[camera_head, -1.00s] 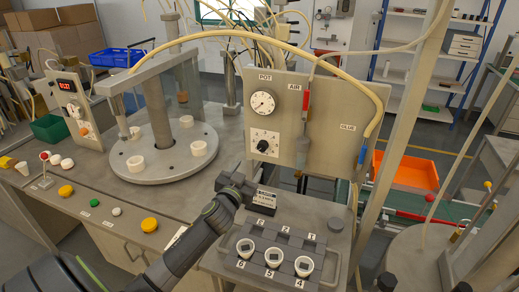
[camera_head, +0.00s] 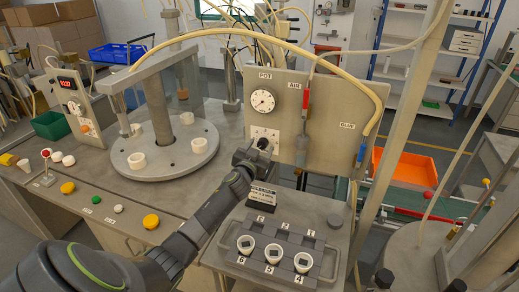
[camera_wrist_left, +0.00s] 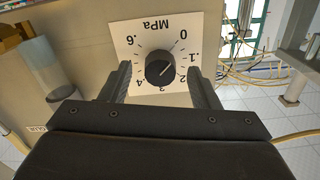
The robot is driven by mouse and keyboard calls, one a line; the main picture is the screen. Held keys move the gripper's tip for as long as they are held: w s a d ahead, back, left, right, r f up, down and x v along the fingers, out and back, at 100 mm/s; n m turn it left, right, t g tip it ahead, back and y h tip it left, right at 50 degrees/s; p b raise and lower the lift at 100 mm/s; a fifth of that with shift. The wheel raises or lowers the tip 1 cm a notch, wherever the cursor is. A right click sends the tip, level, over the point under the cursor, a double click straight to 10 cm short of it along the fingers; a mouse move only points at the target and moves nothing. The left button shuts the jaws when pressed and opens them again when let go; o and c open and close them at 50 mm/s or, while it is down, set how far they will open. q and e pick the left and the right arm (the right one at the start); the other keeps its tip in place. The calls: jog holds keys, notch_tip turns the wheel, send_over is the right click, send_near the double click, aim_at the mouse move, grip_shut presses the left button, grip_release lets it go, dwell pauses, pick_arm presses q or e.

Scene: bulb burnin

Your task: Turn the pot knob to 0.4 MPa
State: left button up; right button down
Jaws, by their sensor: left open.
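The black pot knob (camera_wrist_left: 160,68) sits on a white MPa dial plate (camera_wrist_left: 133,42), which appears upside down in the left wrist view. A pale pointer line shows on the knob, but I cannot read its setting surely. My left gripper (camera_wrist_left: 162,82) is open, with one finger to each side of the knob and visible gaps between. In the head view my left gripper (camera_head: 257,147) is in front of the dial plate and partly hides the knob. The round pot gauge (camera_head: 263,101) is above it on the grey panel (camera_head: 340,110). My right gripper is out of view.
A red-and-grey air fitting (camera_head: 305,105) and a yellow hose (camera_head: 375,115) are right of the knob. Below stands a numbered rack (camera_head: 228,240) with several white cups. A round turntable (camera_head: 185,170) is at the left.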

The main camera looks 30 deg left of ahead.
pick_arm(q)
jog(key=c, duration=1)
